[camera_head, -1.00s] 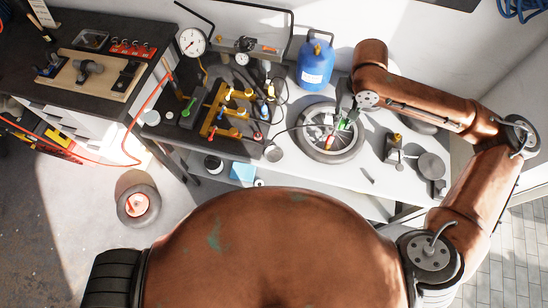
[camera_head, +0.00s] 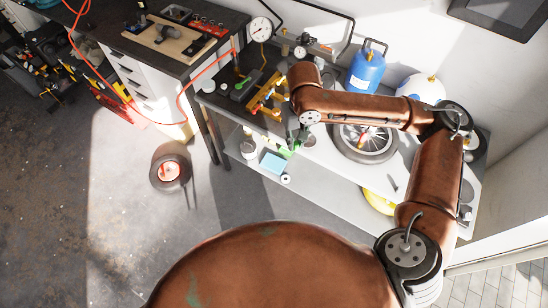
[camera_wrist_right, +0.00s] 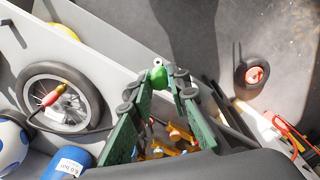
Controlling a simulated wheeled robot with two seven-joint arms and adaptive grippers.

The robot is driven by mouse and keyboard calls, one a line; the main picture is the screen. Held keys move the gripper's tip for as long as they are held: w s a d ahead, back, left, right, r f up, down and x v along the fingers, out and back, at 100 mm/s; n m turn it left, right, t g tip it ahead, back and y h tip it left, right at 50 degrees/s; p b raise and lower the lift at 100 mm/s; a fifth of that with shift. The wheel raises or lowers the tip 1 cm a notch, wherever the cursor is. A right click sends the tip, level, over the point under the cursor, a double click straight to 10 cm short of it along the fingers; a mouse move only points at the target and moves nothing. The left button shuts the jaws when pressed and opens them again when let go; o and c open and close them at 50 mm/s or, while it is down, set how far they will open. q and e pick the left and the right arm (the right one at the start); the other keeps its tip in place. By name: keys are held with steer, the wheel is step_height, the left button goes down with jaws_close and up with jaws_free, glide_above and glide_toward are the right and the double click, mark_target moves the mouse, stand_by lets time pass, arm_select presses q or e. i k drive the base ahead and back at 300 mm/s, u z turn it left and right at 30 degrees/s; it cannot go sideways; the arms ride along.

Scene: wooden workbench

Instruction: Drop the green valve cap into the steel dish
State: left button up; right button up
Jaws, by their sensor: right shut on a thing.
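My right gripper (camera_head: 292,146) hangs at the front edge of the light workbench, left of the wheel. It also shows in the wrist view (camera_wrist_right: 165,76), with its green fingers reaching up the picture. It is shut on the green valve cap (camera_wrist_right: 158,77), which sits at the fingertips. A small grey round piece, likely the steel dish (camera_head: 309,140), shows beside the gripper in the head view, partly hidden by the arm. I cannot make out the dish in the wrist view. My left gripper is in neither view.
The spoked wheel (camera_head: 366,143) lies on the bench right of the gripper, with a blue gas bottle (camera_head: 366,68) behind. Yellow fittings (camera_head: 262,95) stand to the left. Below, a shelf holds a light-blue box (camera_head: 273,163). A tyre (camera_head: 170,171) lies on the floor.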

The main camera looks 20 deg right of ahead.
mark_target(308, 145)
steer(key=u, duration=0.35)
steer(key=k, duration=0.55)
steer(key=u, duration=0.7)
steer(key=i, duration=1.15)
steer(key=z, duration=1.15)
steer(key=i, duration=0.9)
steer(key=z, duration=1)
